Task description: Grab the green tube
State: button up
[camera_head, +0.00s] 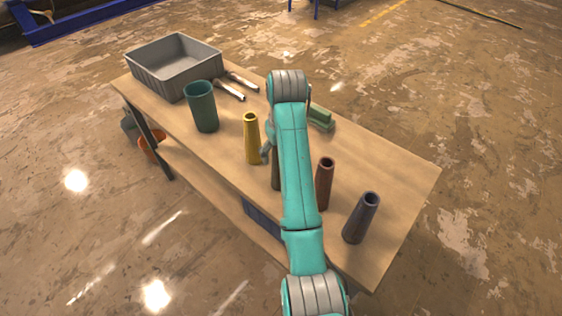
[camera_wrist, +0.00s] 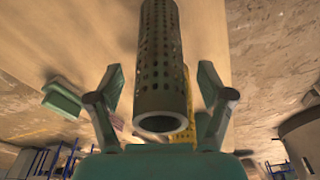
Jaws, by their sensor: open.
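A grey-green tube with rows of small holes (camera_wrist: 160,55) fills the middle of the wrist view, its open round end towards the camera. In the head view a dark strip of what seems to be the same tube (camera_head: 276,172) shows beside my arm, which hides the rest. My gripper (camera_wrist: 162,78) is open, with one finger on each side of this tube and visible gaps between. In the head view my gripper is mostly hidden behind the arm. A wider dark green cylinder (camera_head: 202,108) stands upright further left on the table.
A yellow tube (camera_head: 251,140) stands close on the left; it also shows behind the perforated tube in the wrist view (camera_wrist: 186,110). A red-brown tube (camera_head: 325,185) and a grey tube (camera_head: 360,218) stand right. A grey bin (camera_head: 172,68) and green block (camera_head: 320,118) sit on the wooden table (camera_head: 408,185).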

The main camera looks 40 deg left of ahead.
jog(key=shift+f, duration=0.15)
jog(key=shift+c, duration=0.3)
jog(key=c, duration=1.3)
